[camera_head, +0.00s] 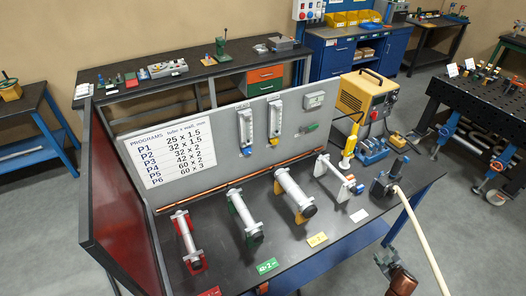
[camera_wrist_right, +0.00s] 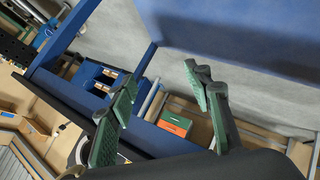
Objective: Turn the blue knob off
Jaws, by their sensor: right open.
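A grey upright panel (camera_head: 215,135) stands at the back of the workbench. It carries two clear flow meters; the left meter (camera_head: 245,126) has a small knob (camera_head: 250,149) at its foot that looks blue, and the right meter (camera_head: 274,118) has a yellow knob (camera_head: 274,141). My right gripper (camera_head: 383,258) is low at the bottom right of the head view, off the bench's front edge and far from the panel. In the right wrist view its green-padded fingers (camera_wrist_right: 160,78) are spread, with nothing between them. My left gripper does not show.
Several tube coil stands, including a red-based one (camera_head: 187,240) and a green-based one (camera_head: 246,218), fill the bench (camera_head: 335,240) before the panel. A yellow machine (camera_head: 367,98) stands behind the bench's right end. A pale rod (camera_head: 424,235) rises beside my right gripper.

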